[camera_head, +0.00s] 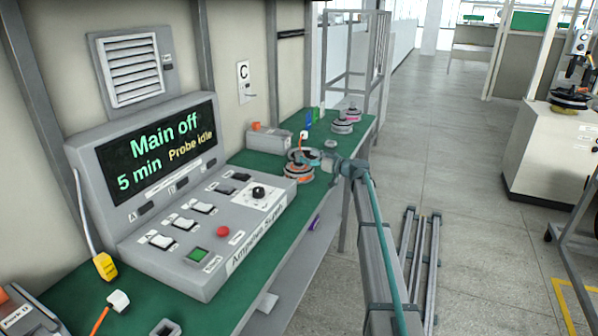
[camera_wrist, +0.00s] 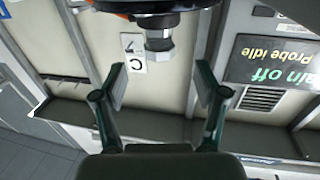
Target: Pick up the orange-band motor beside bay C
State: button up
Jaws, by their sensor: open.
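The orange-band motor (camera_head: 298,173) sits on the green bench below the C sign (camera_head: 243,73), near the right end of the grey console. My gripper (camera_head: 334,163) is just to its right at about bench height. In the wrist view my gripper (camera_wrist: 160,82) shows two spread fingers with nothing between them. A dark motor body with an orange edge (camera_wrist: 118,16) and a metal hub (camera_wrist: 158,38) enters at the top of that view, beyond the fingertips. Most of that body is cut off by the frame.
The console (camera_head: 200,222) fills the near bench. A grey box with an orange top (camera_head: 268,138) stands behind the motor. Other motors, one pink-banded (camera_head: 352,113) and one grey (camera_head: 342,127), stand farther along. The floor (camera_head: 470,160) to the right is mostly open.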

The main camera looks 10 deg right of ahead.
aim_at(299, 153)
jog(key=shift+p+x, duration=0.65)
jog(key=shift+x, duration=2)
jog(key=shift+c, duration=0.2)
grip_shut()
jog(key=shift+r, duration=0.2)
